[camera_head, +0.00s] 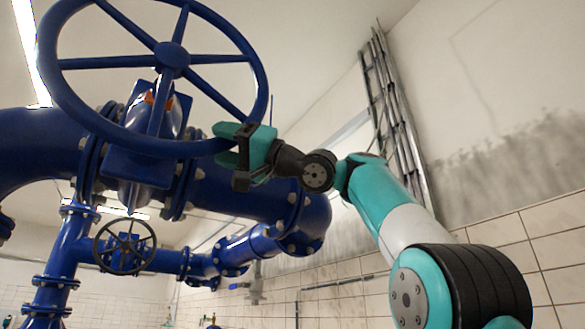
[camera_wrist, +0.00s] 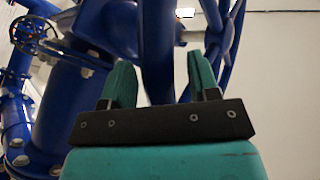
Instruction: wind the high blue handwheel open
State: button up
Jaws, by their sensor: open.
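The high blue handwheel (camera_head: 172,58) fills the upper left of the head view. It is a large, spoked wheel on a blue valve body (camera_head: 140,165). My gripper (camera_head: 222,144) is at the lower right part of its rim. In the wrist view the teal fingers of my gripper (camera_wrist: 160,76) stand apart, one on each side of a blue bar, which looks like the handwheel's rim (camera_wrist: 155,50). Gaps show between the bar and both fingers. I cannot tell how deep the rim sits between them.
A smaller dark handwheel (camera_head: 124,246) sits lower on a thinner blue pipe. A thick blue pipe (camera_head: 240,195) with bolted flanges runs below my gripper. Grey conduits (camera_head: 398,120) climb the wall behind my arm. The tiled wall (camera_head: 540,230) is at the right.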

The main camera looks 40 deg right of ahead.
jog(key=b+v, duration=0.6)
jog(key=v, duration=1)
